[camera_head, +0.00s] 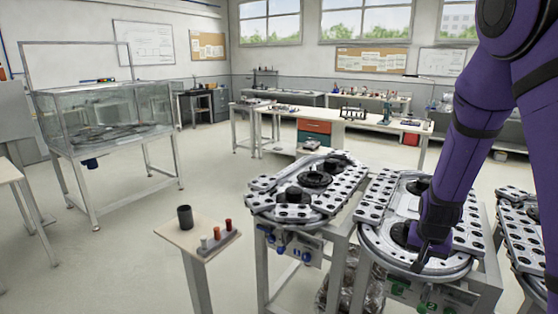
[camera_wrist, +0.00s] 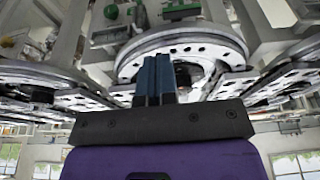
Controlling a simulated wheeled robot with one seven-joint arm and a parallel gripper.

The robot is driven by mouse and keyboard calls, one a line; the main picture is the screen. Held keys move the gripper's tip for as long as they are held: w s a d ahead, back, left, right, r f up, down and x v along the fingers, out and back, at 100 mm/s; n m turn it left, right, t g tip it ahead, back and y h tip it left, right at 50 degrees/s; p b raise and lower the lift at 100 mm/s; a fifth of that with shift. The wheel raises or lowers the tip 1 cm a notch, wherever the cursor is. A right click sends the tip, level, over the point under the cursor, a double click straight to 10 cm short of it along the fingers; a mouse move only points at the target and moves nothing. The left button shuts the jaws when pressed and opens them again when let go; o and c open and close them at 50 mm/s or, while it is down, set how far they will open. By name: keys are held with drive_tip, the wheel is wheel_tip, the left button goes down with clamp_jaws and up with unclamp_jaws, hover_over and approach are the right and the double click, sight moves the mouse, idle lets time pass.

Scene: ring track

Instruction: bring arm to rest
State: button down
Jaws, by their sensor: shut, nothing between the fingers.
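My purple arm comes down from the upper right in the head view. My gripper (camera_head: 421,266) hangs over the near rim of the middle ring track (camera_head: 373,240), pointing down. In the wrist view, my gripper (camera_wrist: 155,62) has its two bluish fingers side by side and shut, with nothing held. The picture there is upside down, and the curved track rim (camera_wrist: 195,40) lies just beyond the fingertips. I cannot tell whether the fingertips touch the track.
Another ring track (camera_head: 265,208) stands to the left, and a third (camera_head: 515,220) at the right edge. A small table (camera_head: 180,236) holds a dark cup (camera_head: 185,217) and a rack (camera_head: 220,241) with small cylinders. Open floor (camera_head: 120,265) lies at the left.

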drive_tip(key=s+a+r+n+y, duration=0.1)
drive_tip(key=s+a+r, duration=0.1)
drive_tip(key=r, duration=0.3)
drive_tip(key=s+a+r, duration=0.1)
drive_tip(key=a+r, duration=0.1)
drive_tip(key=r, duration=0.3)
drive_tip(key=s+a+r+n+t, duration=0.1)
drive_tip(key=s+a+r+n, duration=0.1)
drive_tip(key=s+r, duration=0.7)
drive_tip(key=s+a+r+n+t, duration=0.1)
drive_tip(key=s+a+r+n, duration=0.1)
drive_tip(key=s+r, duration=0.7)
drive_tip(key=s+n, duration=0.1)
drive_tip(key=s, duration=0.3)
drive_tip(key=shift+s+a+r+t+y, duration=0.2)
drive_tip(key=shift+r+t+y, duration=0.1)
drive_tip(key=shift+r, duration=0.1)
